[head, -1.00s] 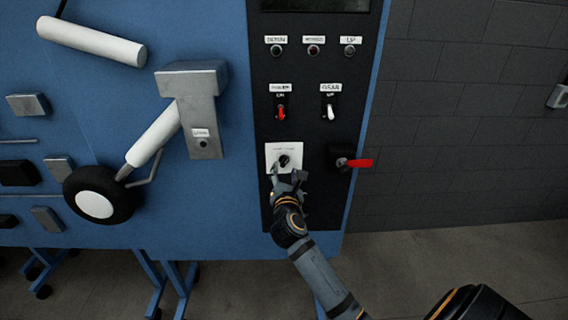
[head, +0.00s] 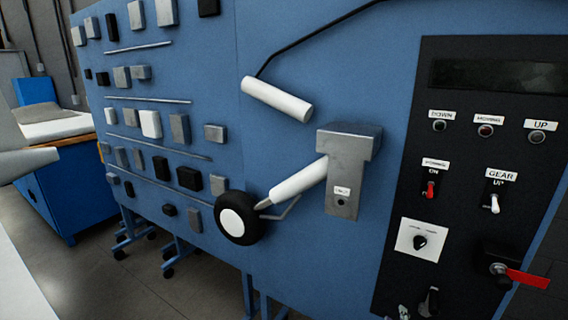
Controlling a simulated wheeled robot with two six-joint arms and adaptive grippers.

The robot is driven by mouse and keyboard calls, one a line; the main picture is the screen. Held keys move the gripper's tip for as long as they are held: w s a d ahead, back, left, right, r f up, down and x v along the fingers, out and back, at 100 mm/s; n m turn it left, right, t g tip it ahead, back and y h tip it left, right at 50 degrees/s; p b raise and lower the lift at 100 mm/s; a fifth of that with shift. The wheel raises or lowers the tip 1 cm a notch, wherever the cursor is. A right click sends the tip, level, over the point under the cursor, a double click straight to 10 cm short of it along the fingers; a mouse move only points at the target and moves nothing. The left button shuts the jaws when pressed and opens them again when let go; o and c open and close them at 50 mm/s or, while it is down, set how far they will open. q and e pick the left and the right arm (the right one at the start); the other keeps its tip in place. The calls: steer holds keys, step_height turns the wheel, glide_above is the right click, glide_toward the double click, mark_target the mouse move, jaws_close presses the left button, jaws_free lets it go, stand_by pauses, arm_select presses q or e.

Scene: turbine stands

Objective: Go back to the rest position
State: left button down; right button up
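The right gripper (head: 417,305) shows only at the bottom edge of the head view, below the white dial plate. Its two fingertips are apart with nothing between them, and the rest of the arm is cut off. The black control panel (head: 400,235) stands at the right. It has a rotary knob (head: 420,242) on a white plate, a red power switch (head: 431,190), a white gear switch (head: 494,203) and a red-handled lever (head: 527,278). The gripper is clear of the knob. My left gripper is not in view.
The blue stand (head: 330,90) carries a landing-gear leg (head: 300,184) with a black wheel (head: 237,218), a white cylinder (head: 277,99) and several small blocks. A blue cabinet (head: 70,190) stands at the far left. Grey floor (head: 150,295) shows below.

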steer(key=s+a+f+n+g+y, duration=0.25)
steer(key=s+f+n, duration=0.55)
steer(key=f, duration=0.5)
steer(key=s+a+f+n+g+y, duration=0.25)
steer(key=s+f+n, duration=0.55)
steer(key=f, duration=0.5)
steer(key=s+f+n+g, duration=0.3)
steer(key=s+f+n, duration=0.1)
steer(key=s, duration=0.6)
steer(key=s+f+n+g, duration=0.3)
steer(key=s+f+n, duration=0.1)
steer(key=s, duration=0.6)
steer(key=s+a+f+n+g, duration=0.1)
steer(key=s+f+n+g, duration=0.2)
steer(key=s+f, duration=0.3)
steer(key=s+n, duration=0.1)
steer(key=s, duration=0.4)
steer(key=shift+f, duration=0.3)
